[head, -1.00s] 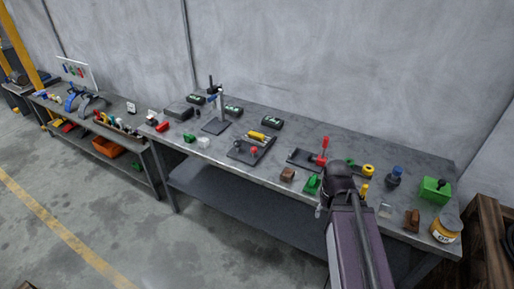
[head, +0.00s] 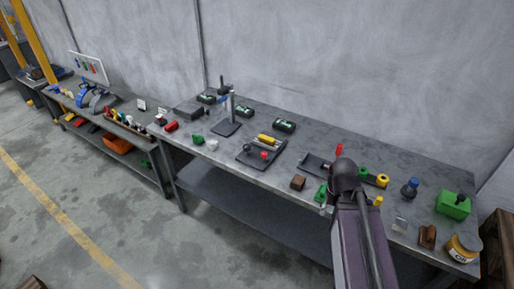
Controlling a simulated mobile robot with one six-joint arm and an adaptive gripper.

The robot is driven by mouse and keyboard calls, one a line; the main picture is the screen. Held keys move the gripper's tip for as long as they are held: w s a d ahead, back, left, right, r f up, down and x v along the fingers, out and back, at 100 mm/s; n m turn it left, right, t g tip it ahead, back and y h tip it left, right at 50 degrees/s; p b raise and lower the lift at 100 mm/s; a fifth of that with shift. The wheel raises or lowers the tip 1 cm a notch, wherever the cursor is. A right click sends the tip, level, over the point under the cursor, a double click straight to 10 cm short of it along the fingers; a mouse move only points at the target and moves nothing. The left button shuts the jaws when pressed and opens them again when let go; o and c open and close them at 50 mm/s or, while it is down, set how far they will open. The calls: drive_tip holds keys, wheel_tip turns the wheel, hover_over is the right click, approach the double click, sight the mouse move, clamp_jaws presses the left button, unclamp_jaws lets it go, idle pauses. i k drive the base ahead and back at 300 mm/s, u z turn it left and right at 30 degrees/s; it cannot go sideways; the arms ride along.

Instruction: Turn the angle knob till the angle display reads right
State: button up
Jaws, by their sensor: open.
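Several small dark boxes with pale green screens stand toward the back of the near bench: a left display box (head: 206,99), a middle display box (head: 245,111) and a right display box (head: 284,125). Their readings are too small to make out, and I cannot tell which is the angle display. A dark plate (head: 250,158) in front carries a yellow cylinder (head: 267,139), a black knob (head: 247,147) and a red knob (head: 264,155). I cannot tell which knob is the angle knob. My arm rises at lower right; my gripper is not distinguishable, its end hidden behind the arm.
A stand with an upright post (head: 231,108) is left of the plate. A second bench (head: 130,138) adjoins left. Open floor lies in front.

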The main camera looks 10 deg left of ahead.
sight(246, 148)
drive_tip(key=u, duration=0.1)
drive_tip(key=i, duration=0.85)
drive_tip(key=u, duration=0.55)
